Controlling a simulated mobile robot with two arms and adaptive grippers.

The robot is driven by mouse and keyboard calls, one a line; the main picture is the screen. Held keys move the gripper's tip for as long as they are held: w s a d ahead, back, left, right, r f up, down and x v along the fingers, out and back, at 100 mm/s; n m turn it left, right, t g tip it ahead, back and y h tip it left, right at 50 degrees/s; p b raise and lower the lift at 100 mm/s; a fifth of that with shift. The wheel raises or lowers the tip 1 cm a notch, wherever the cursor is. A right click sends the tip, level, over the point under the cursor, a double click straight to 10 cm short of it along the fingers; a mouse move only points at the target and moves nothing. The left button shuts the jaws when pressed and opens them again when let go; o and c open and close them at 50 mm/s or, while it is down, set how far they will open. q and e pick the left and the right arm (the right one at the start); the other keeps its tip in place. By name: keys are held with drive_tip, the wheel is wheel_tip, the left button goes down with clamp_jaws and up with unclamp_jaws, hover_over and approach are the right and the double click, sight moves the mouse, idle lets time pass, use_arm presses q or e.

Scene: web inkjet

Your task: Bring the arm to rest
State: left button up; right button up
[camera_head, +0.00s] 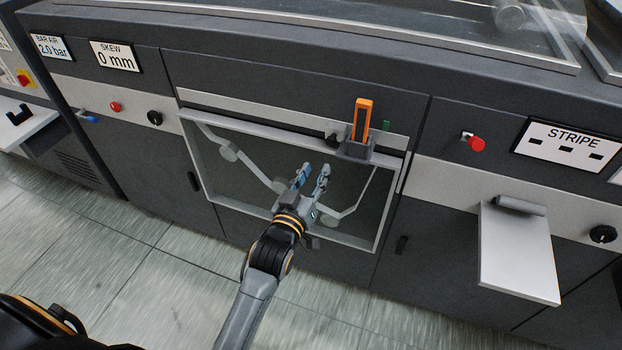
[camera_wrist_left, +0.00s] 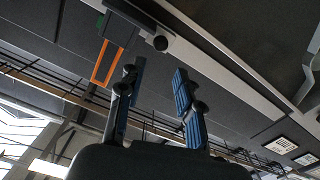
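My left gripper (camera_head: 312,178) is in front of the recessed, framed bay (camera_head: 352,226) in the machine's front. Its two fingers are spread with nothing between them. The fingers with blue pads also show in the left wrist view (camera_wrist_left: 156,98), apart and empty. My right gripper is not in view.
The dark machine front carries a red knob (camera_head: 476,143), a black knob (camera_head: 154,117) and a "STRIPE" panel (camera_head: 566,146). A light shelf (camera_head: 517,252) juts out at the right. Another shelf (camera_head: 22,128) sticks out at the far left. The tiled floor (camera_head: 140,255) at lower left is clear.

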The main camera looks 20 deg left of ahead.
use_arm(q)
drive_tip(key=shift+s, duration=0.9)
drive_tip(key=s+d+f+m+g, duration=0.1)
drive_tip(key=s+f+g, duration=0.25)
drive_tip(key=f, duration=0.85)
drive_tip(key=s+f+m+g, duration=0.15)
drive_tip(key=s+f, duration=0.25)
drive_tip(key=f, duration=0.7)
drive_tip(key=s+d+f+g, duration=0.1)
drive_tip(key=s+f+g, duration=0.25)
drive_tip(key=f, duration=0.85)
drive_tip(key=s+a+f+g, duration=0.2)
drive_tip(key=s+f, duration=0.4)
drive_tip(key=s, duration=0.6)
drive_tip(key=s+a+f+m+g, duration=0.1)
drive_tip(key=s+a+f+g, duration=0.2)
drive_tip(key=s+f, duration=0.4)
drive_tip(key=s+a+f+m+g, duration=0.1)
drive_tip(key=s+a+f+g, duration=0.2)
drive_tip(key=s+f, duration=0.4)
drive_tip(key=s, duration=0.9)
drive_tip(key=shift+s+a+f+y, duration=0.15)
drive_tip(key=shift+s+a+y, duration=0.15)
drive_tip(key=shift+s+a, duration=0.1)
drive_tip(key=shift+w+d+m+g, duration=0.1)
drive_tip(key=shift+m+g, duration=0.15)
